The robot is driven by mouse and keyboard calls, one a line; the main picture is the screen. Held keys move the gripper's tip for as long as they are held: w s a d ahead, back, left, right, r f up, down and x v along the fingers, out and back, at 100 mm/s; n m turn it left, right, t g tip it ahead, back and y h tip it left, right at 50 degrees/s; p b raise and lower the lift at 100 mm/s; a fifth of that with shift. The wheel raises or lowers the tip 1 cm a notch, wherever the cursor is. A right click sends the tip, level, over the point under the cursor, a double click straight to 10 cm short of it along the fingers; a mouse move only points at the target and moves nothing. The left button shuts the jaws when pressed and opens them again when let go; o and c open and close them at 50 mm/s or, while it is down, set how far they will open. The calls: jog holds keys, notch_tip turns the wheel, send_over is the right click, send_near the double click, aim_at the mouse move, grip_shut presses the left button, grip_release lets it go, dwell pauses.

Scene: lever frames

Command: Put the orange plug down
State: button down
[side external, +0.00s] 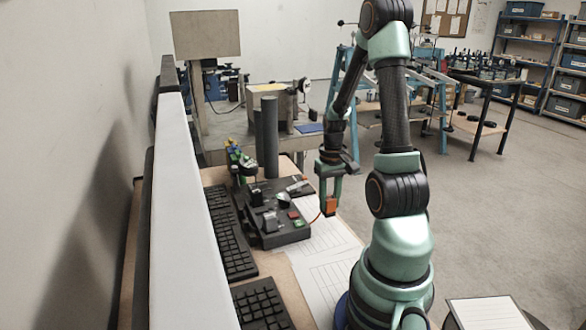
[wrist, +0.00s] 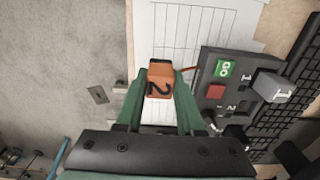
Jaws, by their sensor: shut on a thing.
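The orange plug (side external: 331,206) is a small block between the fingertips of my gripper (side external: 329,200). In the wrist view the orange plug (wrist: 159,80) shows a dark "2" on its face, and the green fingers of my gripper (wrist: 160,86) close on it from both sides. A thin orange cord runs from the plug to the dark control box (side external: 275,222). In the wrist view the plug is over the white printed sheet (wrist: 185,25), to the left of the control box (wrist: 240,62). I cannot tell exactly how high it is above the sheet.
The control box carries a red button (wrist: 215,91), a green "GO" label (wrist: 225,69) and a grey block marked "1" (wrist: 271,85). Black keyboards (side external: 229,232) lie along the left. White sheets (side external: 325,265) cover the bench front.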

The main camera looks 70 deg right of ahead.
aim_at(329, 212)
jog(key=shift+f, duration=1.95)
jog(key=shift+f, duration=0.15)
jog(key=c, duration=0.5)
grip_release()
notch_tip(329, 212, up, 12)
jog(key=shift+r, duration=0.1)
jog(key=w+a+r+n+t, duration=0.2)
jog(key=w+a+r+n, duration=0.1)
jog(key=a, duration=0.6)
jog(key=w+a+r+n+t, duration=0.1)
jog(key=w+a+r+n, duration=0.2)
jog(key=a, duration=0.6)
jog(key=w+a+r+n+t, duration=0.2)
jog(key=a+r, duration=0.3)
jog(key=a, duration=0.4)
jog(key=shift+w+a+n+t, duration=0.3)
jog(key=shift+w+n, duration=0.2)
jog(key=shift+w, duration=0.2)
